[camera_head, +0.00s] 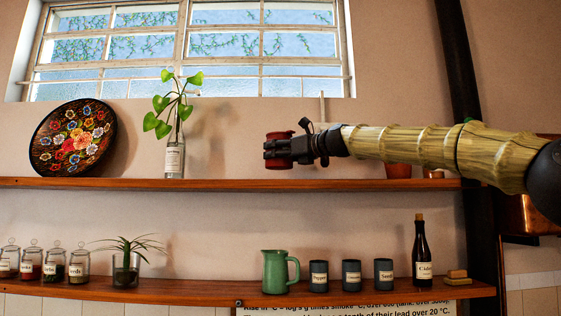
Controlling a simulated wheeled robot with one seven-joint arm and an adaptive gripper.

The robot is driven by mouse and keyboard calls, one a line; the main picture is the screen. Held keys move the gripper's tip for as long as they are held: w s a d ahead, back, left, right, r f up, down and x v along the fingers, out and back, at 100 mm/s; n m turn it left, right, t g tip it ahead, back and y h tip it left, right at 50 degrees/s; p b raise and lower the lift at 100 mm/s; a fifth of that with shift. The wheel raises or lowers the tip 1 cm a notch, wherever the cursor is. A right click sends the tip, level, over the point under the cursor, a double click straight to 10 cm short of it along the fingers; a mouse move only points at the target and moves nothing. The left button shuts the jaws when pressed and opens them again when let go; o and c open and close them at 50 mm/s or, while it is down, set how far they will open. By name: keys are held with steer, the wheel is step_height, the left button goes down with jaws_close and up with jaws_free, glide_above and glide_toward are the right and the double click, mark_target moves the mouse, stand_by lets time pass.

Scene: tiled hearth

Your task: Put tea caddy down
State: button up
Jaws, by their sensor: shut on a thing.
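My gripper (284,152) reaches in from the right, roughly level, above the upper shelf in this view. It is shut on a small dark red cylinder, which appears to be the tea caddy (279,162). The fingers cover the middle of the caddy, and only its red top and bottom show. The caddy looks upright. Its underside shows above the upper shelf's (230,184) front edge, and I cannot tell whether it touches the shelf or is held in front of it.
The upper shelf holds a painted plate (73,138), a bottled plant (174,160) and a terracotta pot (398,171). The lower shelf (200,295) holds a green jug (276,272), several dark canisters (351,273), a dark bottle (421,255) and glass jars (54,266). Upper shelf space right of the bottled plant looks clear.

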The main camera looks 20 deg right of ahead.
mark_target(279, 164)
steer(key=shift+w+a+f+p, duration=0.1)
steer(key=shift+w+f+p, duration=0.1)
steer(key=shift+f+p, duration=0.75)
steer(key=shift+d+f, duration=0.2)
steer(key=shift+f, duration=0.7)
steer(key=shift+s+a, duration=0.1)
steer(key=shift+a, duration=0.15)
steer(key=o, duration=0.9)
steer(key=shift+f, duration=0.1)
steer(key=o, duration=0.4)
steer(key=shift+d, duration=0.15)
steer(key=b+v, duration=0.5)
steer(key=v, duration=0.7)
steer(key=shift+b, duration=0.4)
